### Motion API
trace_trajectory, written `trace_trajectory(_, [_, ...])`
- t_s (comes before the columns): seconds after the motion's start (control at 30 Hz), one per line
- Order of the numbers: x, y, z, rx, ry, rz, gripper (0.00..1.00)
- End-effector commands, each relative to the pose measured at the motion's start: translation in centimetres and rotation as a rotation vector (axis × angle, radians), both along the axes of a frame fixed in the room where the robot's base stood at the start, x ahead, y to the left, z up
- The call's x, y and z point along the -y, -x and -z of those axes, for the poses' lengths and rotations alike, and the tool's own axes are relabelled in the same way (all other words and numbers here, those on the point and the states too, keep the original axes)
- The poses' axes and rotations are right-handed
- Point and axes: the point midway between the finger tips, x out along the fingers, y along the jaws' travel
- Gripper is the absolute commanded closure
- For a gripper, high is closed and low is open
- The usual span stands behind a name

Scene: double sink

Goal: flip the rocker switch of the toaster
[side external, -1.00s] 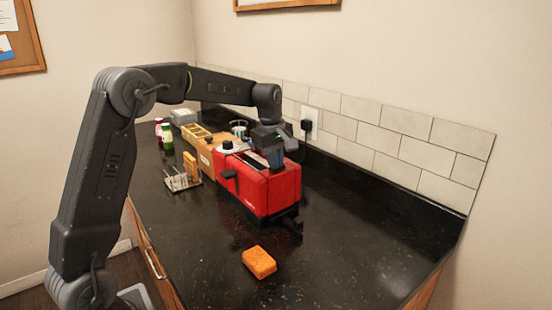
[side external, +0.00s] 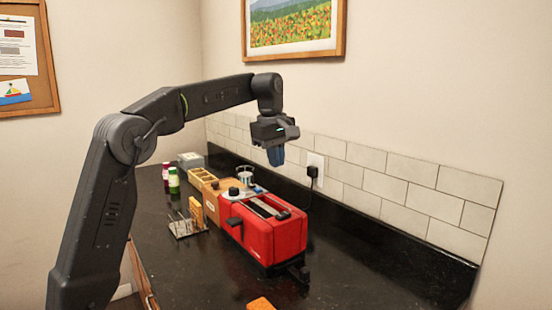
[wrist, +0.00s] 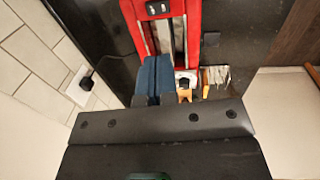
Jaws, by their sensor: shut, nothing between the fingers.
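The red toaster (side external: 272,238) stands on the dark counter, with a metal-edged slot on top and a black lever (side external: 235,222) on its side. In the wrist view the toaster (wrist: 194,22) is at the top. A small plate with dark parts (wrist: 157,7) on its top may be the rocker switch; its position cannot be told. My gripper (side external: 276,157) is shut and empty, pointing down above the toaster and apart from it. Its blue fingertips also show together in the wrist view (wrist: 153,78), covering part of the slot's near end.
A cardboard-coloured box (side external: 211,192) and a black-knobbed white dial (side external: 234,191) are behind the toaster. A toast rack (side external: 187,229) with bread stands left, bottles (side external: 173,180) farther back. A plugged outlet (side external: 315,168) is on the tiled wall. An orange sponge (side external: 260,304) lies in front.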

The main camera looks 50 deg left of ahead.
Motion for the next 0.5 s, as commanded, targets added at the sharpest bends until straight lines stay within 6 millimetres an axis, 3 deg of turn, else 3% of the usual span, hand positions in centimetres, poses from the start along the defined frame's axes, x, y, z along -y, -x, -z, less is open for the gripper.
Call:
trace_trajectory(0.33, [0.0,-0.1,-0.1,0.0,0.0,0.0,1.0])
trace_trajectory(0.5, [0.2,-1.2,-0.3,0.002,0.0,0.0,1.0])
